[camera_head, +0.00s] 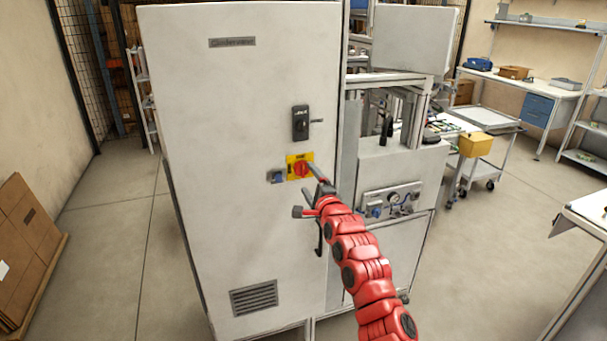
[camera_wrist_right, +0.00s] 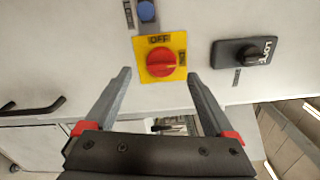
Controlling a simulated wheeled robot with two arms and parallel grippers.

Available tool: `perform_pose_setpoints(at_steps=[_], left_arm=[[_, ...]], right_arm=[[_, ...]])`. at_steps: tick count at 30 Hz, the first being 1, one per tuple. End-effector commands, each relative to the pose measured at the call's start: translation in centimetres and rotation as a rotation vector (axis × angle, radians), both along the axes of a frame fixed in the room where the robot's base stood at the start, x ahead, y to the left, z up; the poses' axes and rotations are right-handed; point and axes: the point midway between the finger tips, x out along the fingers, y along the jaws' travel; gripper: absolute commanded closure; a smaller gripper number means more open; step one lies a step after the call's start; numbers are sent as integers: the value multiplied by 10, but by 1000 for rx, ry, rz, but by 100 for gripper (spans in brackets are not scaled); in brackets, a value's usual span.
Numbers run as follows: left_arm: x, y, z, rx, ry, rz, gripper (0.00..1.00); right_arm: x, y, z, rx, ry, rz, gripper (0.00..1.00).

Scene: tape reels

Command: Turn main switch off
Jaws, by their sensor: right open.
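The main switch is a red round knob (camera_head: 301,169) on a yellow square plate (camera_head: 291,160) on the cabinet's door. In the right wrist view the knob (camera_wrist_right: 161,62) lies ahead of my gripper, with "OFF" printed on the plate beside it. My right gripper (camera_wrist_right: 160,82) is open and empty, its two fingers apart on either side of the knob's line. In the head view the right gripper (camera_head: 307,188) is close in front of the switch, just to its lower right. I cannot tell whether it touches the plate. My left gripper is not in view.
A black lock handle (camera_head: 300,123) sits above the switch, and a small blue button (camera_head: 277,177) sits to its left. The white cabinet (camera_head: 225,110) fills the middle. A machine with a gauge panel (camera_head: 391,201) stands to its right.

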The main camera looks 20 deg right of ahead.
Motion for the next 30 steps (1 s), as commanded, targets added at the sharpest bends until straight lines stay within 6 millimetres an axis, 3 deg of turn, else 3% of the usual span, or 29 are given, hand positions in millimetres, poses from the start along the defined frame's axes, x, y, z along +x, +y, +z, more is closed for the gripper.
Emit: perform_pose_setpoints(at_steps=[12, 27, 30], left_arm=[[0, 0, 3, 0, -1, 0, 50], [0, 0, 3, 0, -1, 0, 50], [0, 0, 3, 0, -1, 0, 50]], right_arm=[[44, -2, 1, 3, -2, -6, 11], [53, 1, 2, -7, -1, 0, 11], [53, 1, 2, -7, -1, 0, 29]])
